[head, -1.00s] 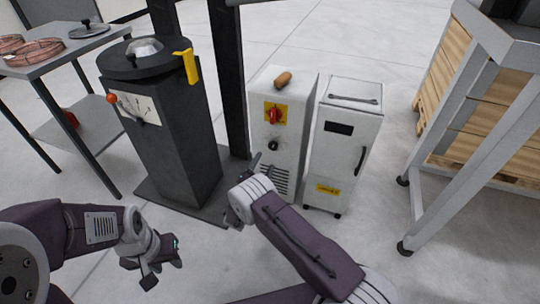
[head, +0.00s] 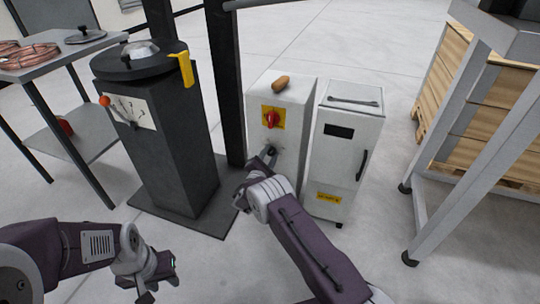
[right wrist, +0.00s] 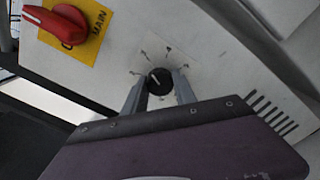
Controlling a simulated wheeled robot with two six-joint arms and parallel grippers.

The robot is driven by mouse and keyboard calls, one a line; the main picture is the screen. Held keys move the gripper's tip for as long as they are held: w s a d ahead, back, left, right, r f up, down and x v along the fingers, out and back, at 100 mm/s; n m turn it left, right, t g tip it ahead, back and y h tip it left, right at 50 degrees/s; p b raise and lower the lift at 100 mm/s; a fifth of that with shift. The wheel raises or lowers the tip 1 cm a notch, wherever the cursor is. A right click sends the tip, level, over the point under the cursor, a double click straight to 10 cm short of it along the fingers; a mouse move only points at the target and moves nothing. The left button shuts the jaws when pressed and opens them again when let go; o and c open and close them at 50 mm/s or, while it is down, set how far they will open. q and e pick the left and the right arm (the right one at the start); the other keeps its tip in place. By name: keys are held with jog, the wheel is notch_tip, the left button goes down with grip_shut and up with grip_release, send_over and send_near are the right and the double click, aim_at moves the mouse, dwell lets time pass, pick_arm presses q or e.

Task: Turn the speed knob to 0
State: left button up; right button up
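The speed knob (right wrist: 159,82) is a small round black dial with a white pointer line, on the white cabinet's front. In the right wrist view its line points to the upper left, and small printed marks, too small to read surely, fan out around it. It also shows in the head view (head: 272,149). My right gripper (right wrist: 160,86) has one finger on each side of the knob with narrow gaps; firm contact cannot be made out. It covers the cabinet's lower front in the head view. My left gripper (head: 160,281) is open and empty at the lower left.
A red MAIN switch (right wrist: 65,22) on a yellow plate sits above the knob. The white cabinet (head: 296,95) stands beside another white cabinet (head: 344,150). A dark machine (head: 175,140) with a lever stands left, beside a table. A grey frame (head: 435,165) stands right.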

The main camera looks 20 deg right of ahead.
grip_shut()
